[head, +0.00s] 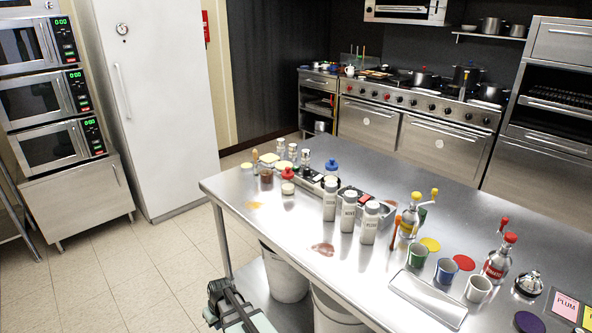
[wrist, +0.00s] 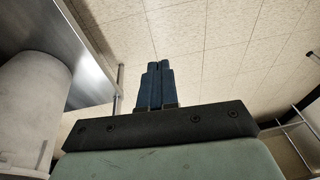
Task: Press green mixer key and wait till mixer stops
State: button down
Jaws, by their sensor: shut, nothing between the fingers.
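I cannot pick out a mixer or a green key with certainty in either view. A long grey metal holder with dark and red parts (head: 306,181) lies on the steel table (head: 290,238), partly hidden behind white shaker bottles (head: 348,212); I cannot tell what it is. My gripper (head: 217,288) is low beside the table's near left end in the head view, below the tabletop. In the wrist view my gripper (wrist: 158,66) has its blue fingers together, empty, over the tiled floor.
White bins (head: 285,275) stand under the table; one is close at left in the wrist view (wrist: 35,105). Cups (head: 417,254), crank-top bottles (head: 411,218) and a tray (head: 428,298) crowd the table's right part. Stacked ovens (head: 48,95) stand at left. Floor (head: 150,255) left of the table is clear.

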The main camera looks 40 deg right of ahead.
jog(key=w+d+r+t, duration=0.2)
jog(key=w+d+r, duration=0.2)
jog(key=w+r, duration=0.3)
jog(key=w+d+r+t, duration=0.2)
jog(key=w+d+r, duration=0.3)
jog(key=r, duration=0.3)
notch_tip(320, 180, up, 32)
jog(key=m+t, duration=0.3)
jog(key=m, duration=0.5)
send_over(298, 168)
jog(key=shift+w+d+f, duration=0.1)
jog(key=shift+d+f, duration=0.05)
jog(key=shift+f, duration=0.05)
jog(key=shift+f, duration=0.2)
jog(key=shift+f, duration=4.2)
jog(key=shift+f, duration=0.2)
jog(key=shift+f, duration=0.25)
